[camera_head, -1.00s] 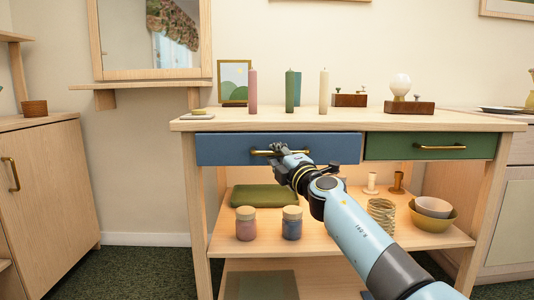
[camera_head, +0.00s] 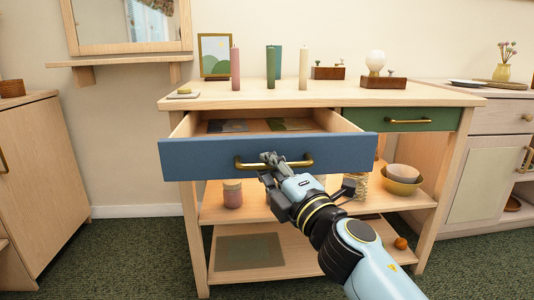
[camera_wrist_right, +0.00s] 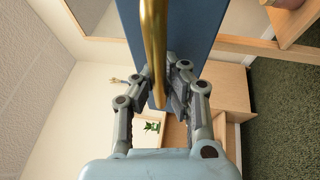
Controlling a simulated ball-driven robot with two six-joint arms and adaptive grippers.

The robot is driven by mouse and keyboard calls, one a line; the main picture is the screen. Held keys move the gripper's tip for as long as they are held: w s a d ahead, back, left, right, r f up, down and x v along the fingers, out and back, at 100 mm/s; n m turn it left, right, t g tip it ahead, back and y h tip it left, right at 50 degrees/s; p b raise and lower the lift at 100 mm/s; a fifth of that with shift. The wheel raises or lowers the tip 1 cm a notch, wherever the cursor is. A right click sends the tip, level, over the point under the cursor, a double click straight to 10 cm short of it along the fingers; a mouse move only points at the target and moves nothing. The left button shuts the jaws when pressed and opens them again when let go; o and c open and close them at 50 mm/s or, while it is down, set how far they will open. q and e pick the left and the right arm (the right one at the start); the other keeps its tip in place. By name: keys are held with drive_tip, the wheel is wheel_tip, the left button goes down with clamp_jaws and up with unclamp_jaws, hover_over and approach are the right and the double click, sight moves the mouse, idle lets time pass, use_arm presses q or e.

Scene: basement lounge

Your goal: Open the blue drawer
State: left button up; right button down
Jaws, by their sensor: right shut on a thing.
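The blue drawer (camera_head: 205,161) stands pulled out from the wooden console table (camera_head: 250,97), with its open top and inside showing. Flat dark and green items lie in it. Its brass handle (camera_head: 297,162) is on the blue front. My right gripper (camera_head: 270,160) is shut on the handle, left of its middle. In the right wrist view, the brass handle (camera_wrist_right: 154,45) runs down between the two fingers of my right gripper (camera_wrist_right: 162,92), with the blue front (camera_wrist_right: 198,30) behind it. My left gripper is not in view.
A closed green drawer (camera_head: 420,119) is to the right. Candles, including a pink one (camera_head: 235,69), and a bulb lamp (camera_head: 375,60) stand on the tabletop. The shelves below hold a jar (camera_head: 232,194) and bowls (camera_head: 402,174). Carpet is clear at the left front.

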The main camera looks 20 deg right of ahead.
drive_tip(key=shift+s+a, duration=0.2)
drive_tip(key=shift+s, duration=0.4)
drive_tip(key=c, duration=1.6)
unclamp_jaws()
drive_tip(key=v, duration=1.2)
